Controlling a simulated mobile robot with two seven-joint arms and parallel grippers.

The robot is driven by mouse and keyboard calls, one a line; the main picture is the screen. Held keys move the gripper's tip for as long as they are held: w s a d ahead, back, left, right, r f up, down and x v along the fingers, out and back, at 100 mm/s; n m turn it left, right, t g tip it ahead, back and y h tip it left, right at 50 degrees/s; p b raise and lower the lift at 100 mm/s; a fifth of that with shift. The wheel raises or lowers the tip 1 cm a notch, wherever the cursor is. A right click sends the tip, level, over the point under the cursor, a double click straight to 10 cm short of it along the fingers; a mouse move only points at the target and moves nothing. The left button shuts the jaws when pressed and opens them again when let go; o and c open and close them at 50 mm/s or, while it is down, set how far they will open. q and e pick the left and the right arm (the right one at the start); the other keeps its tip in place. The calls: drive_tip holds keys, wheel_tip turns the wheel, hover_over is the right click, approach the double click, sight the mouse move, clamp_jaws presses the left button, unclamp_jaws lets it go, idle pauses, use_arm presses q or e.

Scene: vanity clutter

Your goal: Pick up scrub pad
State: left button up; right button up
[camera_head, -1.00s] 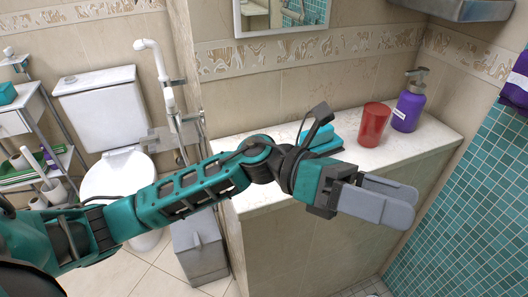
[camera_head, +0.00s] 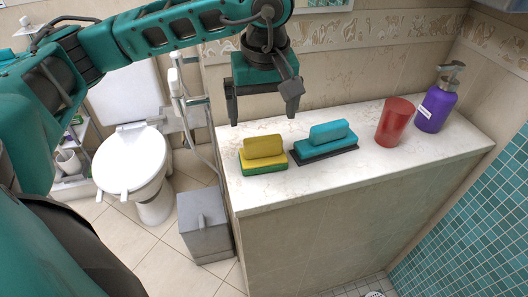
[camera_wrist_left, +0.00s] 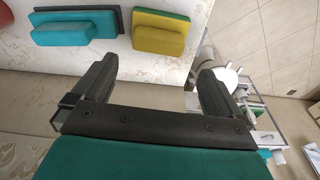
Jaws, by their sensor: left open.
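A teal block on a dark flat pad (camera_head: 326,140), which looks like the scrub pad, lies on the white counter. A yellow block with a green underside (camera_head: 263,154) lies just left of it. In the left wrist view the teal block (camera_wrist_left: 75,28) is at upper left and the yellow one (camera_wrist_left: 160,36) at top centre. My left gripper (camera_head: 262,112) points down above the back of the counter, behind the two blocks. Its jaws are open and empty, with both fingers (camera_wrist_left: 157,82) apart from the blocks. My right gripper is not in view.
A red cup (camera_head: 394,122) and a purple pump bottle (camera_head: 436,100) stand to the right on the counter (camera_head: 300,185). The tiled wall is close behind. The front strip of counter is clear. A grey bin (camera_head: 204,225) and a toilet (camera_head: 130,165) are at left.

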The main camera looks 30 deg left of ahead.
sight(263, 139)
use_arm(q)
drive_tip(key=f, duration=0.6)
drive_tip(key=w+f, duration=0.1)
drive_tip(key=f, duration=0.2)
drive_tip(key=shift+a+f+p, duration=0.2)
drive_tip(key=shift+a+p, duration=0.1)
drive_tip(key=shift+a, duration=0.05)
drive_tip(key=shift+c, duration=0.2)
drive_tip(key=c, duration=0.7)
